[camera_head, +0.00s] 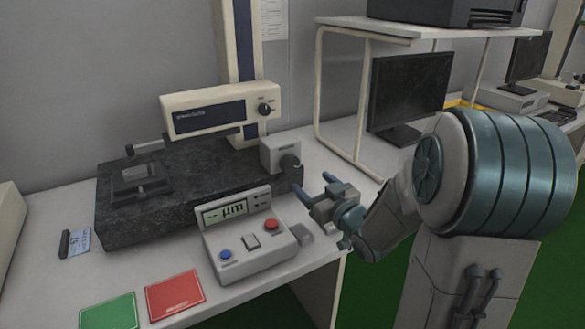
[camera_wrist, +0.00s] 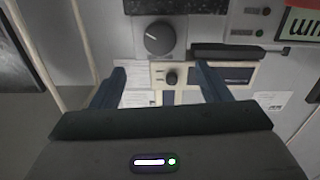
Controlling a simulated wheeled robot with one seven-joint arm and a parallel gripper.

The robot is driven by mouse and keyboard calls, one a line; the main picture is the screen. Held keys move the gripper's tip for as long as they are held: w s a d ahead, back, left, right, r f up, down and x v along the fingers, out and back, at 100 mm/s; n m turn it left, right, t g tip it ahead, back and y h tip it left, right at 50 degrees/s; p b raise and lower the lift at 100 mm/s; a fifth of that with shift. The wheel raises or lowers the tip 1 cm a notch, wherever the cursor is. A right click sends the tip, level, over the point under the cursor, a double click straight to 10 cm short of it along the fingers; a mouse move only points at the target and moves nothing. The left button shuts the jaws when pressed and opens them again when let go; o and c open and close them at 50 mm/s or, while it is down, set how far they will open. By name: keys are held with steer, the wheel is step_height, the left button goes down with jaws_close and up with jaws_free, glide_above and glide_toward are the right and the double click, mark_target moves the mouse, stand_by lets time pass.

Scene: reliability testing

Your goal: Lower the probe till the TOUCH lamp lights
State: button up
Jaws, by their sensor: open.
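The cream measuring head (camera_head: 195,112) with its small dark knob (camera_head: 265,109) sits on a tall column above a black granite base. A thin probe arm (camera_head: 150,147) reaches left from it over a small framed piece (camera_head: 138,180); whether they touch is unclear. A grey box with a large dark knob (camera_head: 290,163) stands at the base's right end; this knob also shows in the wrist view (camera_wrist: 160,38).
The granite base (camera_head: 120,222) fills the table's middle. Red (camera_head: 175,295) and green (camera_head: 108,312) cards lie at the front left. A monitor (camera_head: 408,92) stands under a white shelf behind my arm. Some tabletop beside the control box is clear.

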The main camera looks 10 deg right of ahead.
mark_target(292, 164)
steer(key=x, duration=1.1)
steer(key=shift+f, duration=0.1)
steer(key=c, duration=1)
